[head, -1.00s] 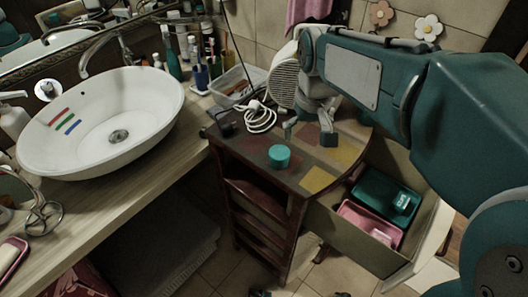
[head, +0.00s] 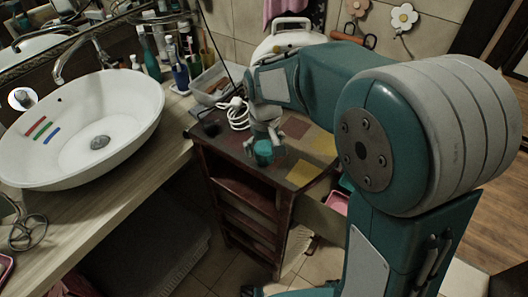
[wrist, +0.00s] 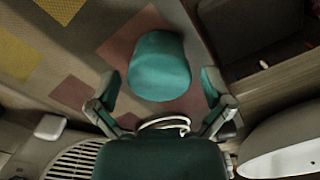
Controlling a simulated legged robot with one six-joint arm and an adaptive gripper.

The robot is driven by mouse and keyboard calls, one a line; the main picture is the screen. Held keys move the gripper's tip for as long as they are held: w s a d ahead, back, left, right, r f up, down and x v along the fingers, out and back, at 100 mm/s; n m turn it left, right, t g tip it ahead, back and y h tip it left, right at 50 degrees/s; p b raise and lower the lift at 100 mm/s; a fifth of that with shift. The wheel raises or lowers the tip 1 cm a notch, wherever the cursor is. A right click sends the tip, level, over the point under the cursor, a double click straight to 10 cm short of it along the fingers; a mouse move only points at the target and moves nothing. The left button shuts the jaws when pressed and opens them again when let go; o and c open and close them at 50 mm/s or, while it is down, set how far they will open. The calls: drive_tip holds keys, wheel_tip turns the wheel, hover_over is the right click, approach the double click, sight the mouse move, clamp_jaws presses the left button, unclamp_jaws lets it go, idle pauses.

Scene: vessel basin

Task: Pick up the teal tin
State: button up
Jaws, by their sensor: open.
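The teal tin (head: 263,151) is a short round tin on top of the dark wooden cabinet with coloured square patches. My gripper (head: 264,138) is directly above and around it in the head view, partly covering it. In the wrist view the tin (wrist: 160,66) lies ahead of the open fingers, centred between the two fingertips (wrist: 160,88). A gap shows on each side, and neither finger visibly touches it.
A white coiled cable (head: 237,114) lies on the cabinet (head: 300,173) close behind the gripper. A clear plastic bin (head: 212,84) stands behind it. The white basin (head: 130,110) is at the left. An open drawer holding a pink tray (head: 338,202) is partly hidden by my arm.

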wheel_tip(320, 180, down, 2)
drive_tip(key=shift+c, duration=0.3)
drive_tip(key=c, duration=0.9)
drive_tip(key=shift+c, duration=0.2)
